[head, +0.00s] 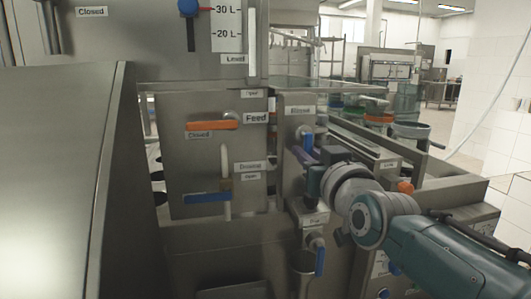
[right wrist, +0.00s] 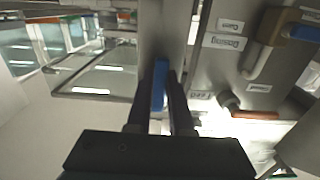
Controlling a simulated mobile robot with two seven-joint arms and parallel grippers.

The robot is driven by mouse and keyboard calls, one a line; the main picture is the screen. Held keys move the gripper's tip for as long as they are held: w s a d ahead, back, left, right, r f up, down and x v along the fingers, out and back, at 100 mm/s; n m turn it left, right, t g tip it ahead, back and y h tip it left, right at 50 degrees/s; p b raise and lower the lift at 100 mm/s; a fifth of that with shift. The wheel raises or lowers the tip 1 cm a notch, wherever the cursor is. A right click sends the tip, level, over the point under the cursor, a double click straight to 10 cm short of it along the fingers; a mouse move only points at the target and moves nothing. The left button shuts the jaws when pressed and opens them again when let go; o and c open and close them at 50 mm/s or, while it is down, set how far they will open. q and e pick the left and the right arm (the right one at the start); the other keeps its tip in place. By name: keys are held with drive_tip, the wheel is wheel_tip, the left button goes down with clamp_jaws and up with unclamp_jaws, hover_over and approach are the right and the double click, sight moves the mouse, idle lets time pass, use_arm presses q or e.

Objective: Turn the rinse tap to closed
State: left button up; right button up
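The rinse tap has a blue lever (head: 308,142), which stands upright below the "Rinse" label (head: 299,110) on a narrow steel panel. My right gripper (head: 305,160) reaches it from the lower right. In the right wrist view the blue lever (right wrist: 159,85) lies between the two dark fingers of the right gripper (right wrist: 160,100). The fingers are close together on either side of the lever and appear shut on it. The lever's lower part is hidden by the gripper in the head view. My left gripper is not in view.
An orange feed lever (head: 212,125) and a blue dosing lever (head: 207,198) are on the panel to the left. Another blue tap (head: 319,260) hangs below my right wrist. A glass shelf (head: 325,86) juts out above the rinse tap.

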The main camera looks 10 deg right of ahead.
clamp_jaws()
